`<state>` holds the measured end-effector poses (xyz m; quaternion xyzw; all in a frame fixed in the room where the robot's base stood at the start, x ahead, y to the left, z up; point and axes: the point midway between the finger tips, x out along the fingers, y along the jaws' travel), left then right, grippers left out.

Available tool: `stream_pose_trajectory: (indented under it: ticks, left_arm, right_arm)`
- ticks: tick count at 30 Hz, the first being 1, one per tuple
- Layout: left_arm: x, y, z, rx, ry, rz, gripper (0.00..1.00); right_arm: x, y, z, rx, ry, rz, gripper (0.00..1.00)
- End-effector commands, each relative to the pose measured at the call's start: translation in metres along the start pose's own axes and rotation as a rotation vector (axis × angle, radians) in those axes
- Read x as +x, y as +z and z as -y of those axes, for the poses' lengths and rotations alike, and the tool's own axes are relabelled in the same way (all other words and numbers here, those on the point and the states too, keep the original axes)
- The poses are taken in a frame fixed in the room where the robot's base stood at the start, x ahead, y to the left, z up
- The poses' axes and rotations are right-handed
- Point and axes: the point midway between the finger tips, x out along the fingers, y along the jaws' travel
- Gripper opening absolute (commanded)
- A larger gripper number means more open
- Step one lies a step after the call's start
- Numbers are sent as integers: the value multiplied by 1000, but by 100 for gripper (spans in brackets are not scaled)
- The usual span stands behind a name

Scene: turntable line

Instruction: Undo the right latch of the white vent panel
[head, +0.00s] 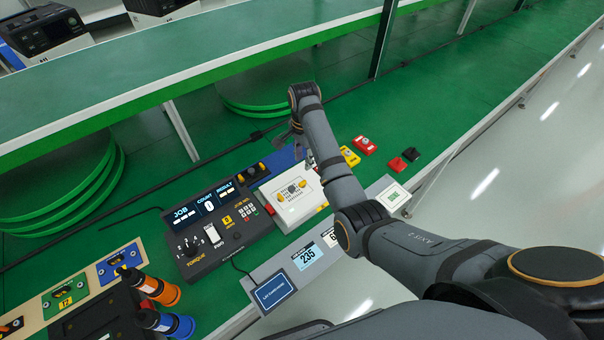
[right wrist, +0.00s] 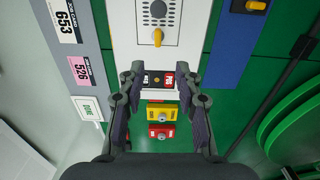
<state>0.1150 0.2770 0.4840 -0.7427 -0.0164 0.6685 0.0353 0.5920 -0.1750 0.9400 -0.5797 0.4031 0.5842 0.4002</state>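The white vent panel (head: 290,207) lies on the green bench in the middle of the head view, with a grey vent and yellow latches. Its right latch (head: 301,183) is beside my arm in the head view. In the right wrist view a yellow latch (right wrist: 158,38) stands below the grey vent on the white panel (right wrist: 140,50), its handle pointing down the picture. My right gripper (right wrist: 160,78) is open, with nothing held. Its fingertips are apart, below the latch in the picture, and do not touch it. In the head view my right gripper (head: 308,157) is partly hidden by its arm.
A yellow block (head: 349,156) and a red block (head: 365,145) sit right of the panel. A blue strip (right wrist: 235,50) runs beside the panel.

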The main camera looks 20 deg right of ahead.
Motion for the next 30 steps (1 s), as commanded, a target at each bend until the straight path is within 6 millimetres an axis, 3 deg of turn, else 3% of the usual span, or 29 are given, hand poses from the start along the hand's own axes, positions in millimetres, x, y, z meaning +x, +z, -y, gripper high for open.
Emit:
stream_pose_trajectory:
  ticks: [5, 9, 16, 21, 28, 30]
  left_arm:
    - [-4, 11, 0, 1, 0, 15, 40]
    - [-8, 18, 2, 2, -1, 27, 40]
    - [-7, 7, 3, 2, -3, 12, 40]
    - [-7, 2, 3, 2, -3, 3, 40]
    - [-7, 3, 3, 2, -3, 4, 40]
    - [-7, 3, 3, 2, -3, 5, 40]
  right_arm:
    - [20, 0, -1, -2, 3, 1, 34]
    - [51, 0, -2, -2, 3, 1, 34]
    - [92, 0, -1, -3, 0, 0, 34]
    - [104, 0, 0, -3, -2, -1, 34]
    - [105, 0, 0, -3, -3, -1, 34]
    - [104, 0, 0, -3, -3, -1, 26]
